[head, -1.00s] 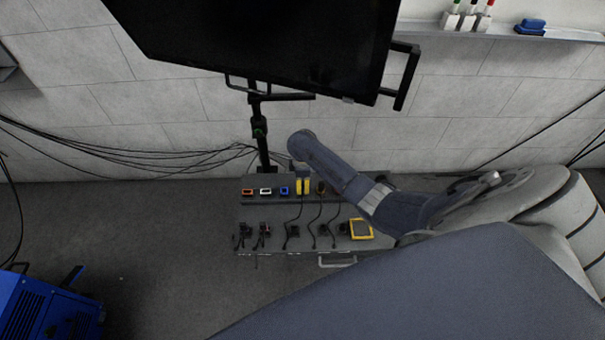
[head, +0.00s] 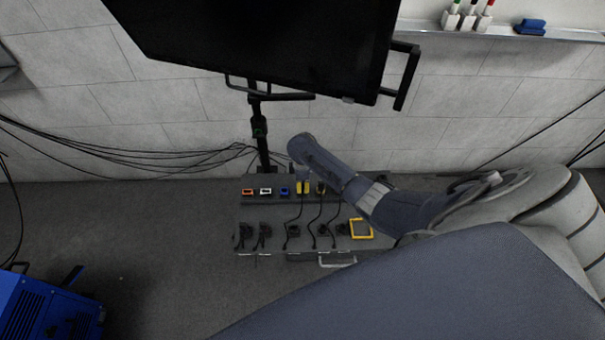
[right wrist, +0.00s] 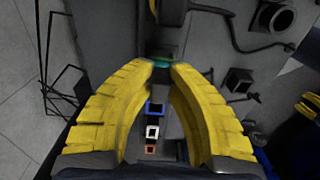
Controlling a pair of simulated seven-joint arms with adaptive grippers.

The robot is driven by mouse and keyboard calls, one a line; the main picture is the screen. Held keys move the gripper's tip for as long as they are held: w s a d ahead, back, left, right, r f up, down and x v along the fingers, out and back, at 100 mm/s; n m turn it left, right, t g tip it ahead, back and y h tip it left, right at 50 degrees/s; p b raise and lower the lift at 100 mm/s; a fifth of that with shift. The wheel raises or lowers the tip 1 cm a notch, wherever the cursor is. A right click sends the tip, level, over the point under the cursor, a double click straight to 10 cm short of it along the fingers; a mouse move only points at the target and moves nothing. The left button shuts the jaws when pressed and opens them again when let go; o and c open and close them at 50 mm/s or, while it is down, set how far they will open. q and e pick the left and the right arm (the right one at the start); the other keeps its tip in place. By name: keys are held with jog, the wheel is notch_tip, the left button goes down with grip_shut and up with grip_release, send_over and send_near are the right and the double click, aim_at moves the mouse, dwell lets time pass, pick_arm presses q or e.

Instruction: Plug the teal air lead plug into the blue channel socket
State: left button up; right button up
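My right gripper (right wrist: 162,66) has yellow ribbed fingers, nearly together at the tips. The teal plug (right wrist: 162,62) shows as a small teal piece between the fingertips, and the fingers are closed on it; most of it is hidden. The blue channel socket (right wrist: 155,107) shows between the fingers, a blue frame with a dark opening. In the head view the blue socket (head: 284,191) is just left of the right gripper's yellow fingertips (head: 303,187). The plug is apart from this socket. My left gripper is not in view.
White (head: 266,191) and orange (head: 248,192) sockets continue the row to the left. Several black plugs with leads lie along the bench's front, beside a yellow-framed device (head: 361,229). A black monitor (head: 260,45) hangs above. A blue machine (head: 45,310) stands lower left.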

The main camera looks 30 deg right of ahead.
grip_shut()
jog(key=shift+r, duration=0.1)
jog(key=shift+r, duration=1.95)
jog(key=shift+r, duration=0.1)
jog(key=shift+s, duration=0.1)
jog(key=s+a, duration=0.4)
jog(key=s, duration=0.2)
jog(key=shift+s, duration=0.3)
dwell(0.4)
dwell(0.5)
jog(key=w+a, duration=0.3)
jog(key=a, duration=0.3)
jog(key=shift+w+a, duration=0.2)
jog(key=shift+w, duration=0.2)
dwell(0.5)
